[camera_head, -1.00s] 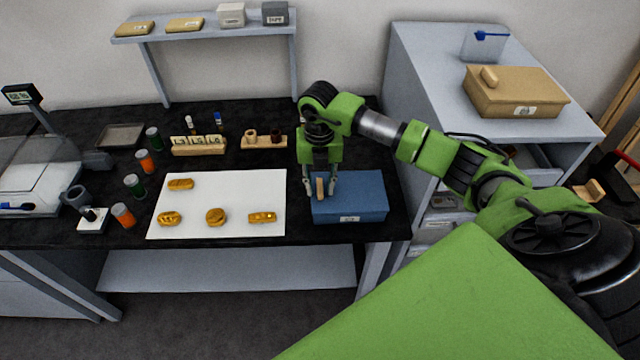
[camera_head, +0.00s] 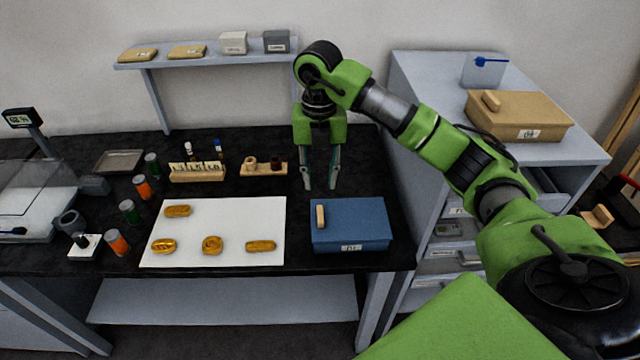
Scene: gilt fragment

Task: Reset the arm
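My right gripper (camera_head: 320,186) hangs above the black bench, fingers pointing down. Its two fingers are apart with nothing between them. It is above and behind the blue box (camera_head: 365,222), clear of it. The blue box stands shut on the bench, with a small wooden handle (camera_head: 320,216) at the left of its lid. My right arm (camera_head: 437,140) reaches in from the right side. My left gripper is not in view.
A white sheet (camera_head: 225,222) with several gilt pieces lies left of the box. Behind it are a holder with labelled cards (camera_head: 198,172) and a wooden stand (camera_head: 264,169). A grey cabinet (camera_head: 420,75) with a tan box (camera_head: 518,117) stands at right. A shelf (camera_head: 205,59) is behind.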

